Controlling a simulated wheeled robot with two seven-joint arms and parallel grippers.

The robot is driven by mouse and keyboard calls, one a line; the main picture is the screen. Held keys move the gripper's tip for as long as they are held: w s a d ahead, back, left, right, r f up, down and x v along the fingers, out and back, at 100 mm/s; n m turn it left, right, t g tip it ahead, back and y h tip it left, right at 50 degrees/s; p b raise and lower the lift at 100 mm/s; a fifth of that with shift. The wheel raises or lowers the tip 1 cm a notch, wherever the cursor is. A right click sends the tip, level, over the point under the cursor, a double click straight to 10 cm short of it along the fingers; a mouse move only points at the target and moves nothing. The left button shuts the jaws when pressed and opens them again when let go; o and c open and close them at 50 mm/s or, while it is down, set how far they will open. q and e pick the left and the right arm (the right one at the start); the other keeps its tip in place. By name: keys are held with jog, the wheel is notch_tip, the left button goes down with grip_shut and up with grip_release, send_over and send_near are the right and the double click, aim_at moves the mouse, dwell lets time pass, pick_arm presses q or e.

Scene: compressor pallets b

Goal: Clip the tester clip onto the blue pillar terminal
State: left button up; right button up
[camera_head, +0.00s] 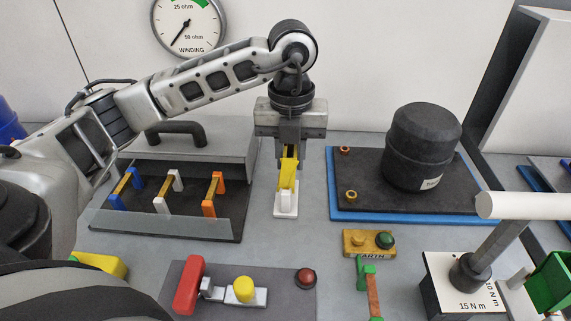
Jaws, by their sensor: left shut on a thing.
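My left gripper (289,162) points straight down at the middle of the table, shut on a yellow clip (288,174), which looks like the tester clip. The clip is directly above a small white stand (286,205); I cannot tell whether they touch. To the left, an open terminal box (180,225) holds blue, white and orange pillars in pairs, with yellow bars between them. The front blue pillar (116,202) is at the box's left end, and another blue pillar (138,178) stands behind it. My right gripper is not in view.
A black compressor (422,145) stands on a dark pallet at the right. In front are an EARTH block (369,243), a green clip with a copper strap, a panel with a red lever (188,286), and a torque tool (490,250). A winding dial (188,24) hangs behind.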

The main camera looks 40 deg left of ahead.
pick_arm(q)
jog(key=shift+r, duration=0.15)
jog(key=r+p, duration=0.1)
jog(key=r, duration=0.1)
jog(key=r+p, duration=0.2)
jog(key=shift+s+a+r+p, duration=0.1)
jog(key=shift+a+r+p, duration=0.1)
jog(key=shift+r+p, duration=0.15)
dwell(0.5)
